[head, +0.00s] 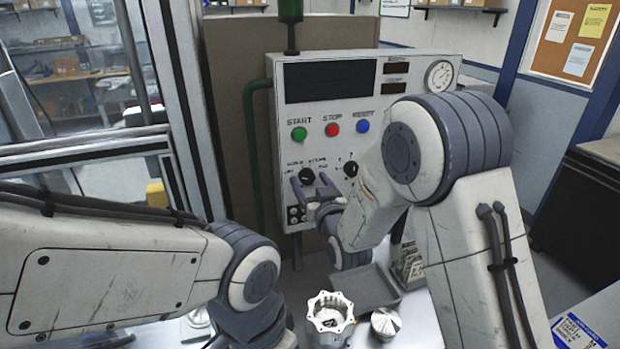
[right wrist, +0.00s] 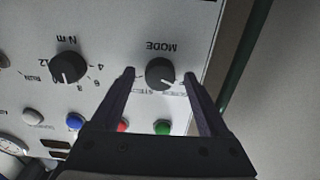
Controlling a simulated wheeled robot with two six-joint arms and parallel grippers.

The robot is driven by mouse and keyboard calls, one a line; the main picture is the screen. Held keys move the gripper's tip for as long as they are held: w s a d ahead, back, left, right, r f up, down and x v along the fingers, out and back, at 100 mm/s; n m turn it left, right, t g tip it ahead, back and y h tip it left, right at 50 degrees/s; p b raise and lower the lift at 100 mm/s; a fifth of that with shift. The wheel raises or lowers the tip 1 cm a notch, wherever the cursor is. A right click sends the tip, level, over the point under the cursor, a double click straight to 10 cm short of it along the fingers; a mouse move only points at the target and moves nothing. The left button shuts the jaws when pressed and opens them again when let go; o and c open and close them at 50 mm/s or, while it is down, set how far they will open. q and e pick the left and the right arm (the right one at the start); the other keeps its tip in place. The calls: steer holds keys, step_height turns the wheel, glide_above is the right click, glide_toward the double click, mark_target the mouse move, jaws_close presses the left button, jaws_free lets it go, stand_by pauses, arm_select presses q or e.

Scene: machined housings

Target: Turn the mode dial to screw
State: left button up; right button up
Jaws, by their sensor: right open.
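The mode dial (right wrist: 160,72) is a round black knob on the pale control panel, under the upside-down word MODE in the right wrist view. It also shows in the head view (head: 306,175). My right gripper (right wrist: 158,76) is open, with one finger on either side of the dial; it also shows in the head view (head: 312,184). I cannot tell whether the fingers touch the knob. A light mark shows on the knob's lower part in the wrist view; the small position labels are partly hidden and too blurred to read. My left gripper is out of view.
A second black dial marked N·m (right wrist: 68,68) sits beside the mode dial. Green (head: 299,133), red (head: 332,129) and blue (head: 363,126) buttons are above the dials. A machined housing (head: 330,314) and a grey tray (head: 365,288) are on the table below.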

jaws_close()
steer(key=shift+f+m+b, duration=0.2)
steer(key=shift+m+b, duration=0.3)
steer(key=shift+b, duration=0.5)
steer(key=m+b, duration=0.6)
steer(key=b, duration=0.2)
steer(key=shift+r+m+b, duration=0.15)
steer(key=shift+m+b, duration=0.85)
steer(key=shift+b, duration=0.25)
jaws_free()
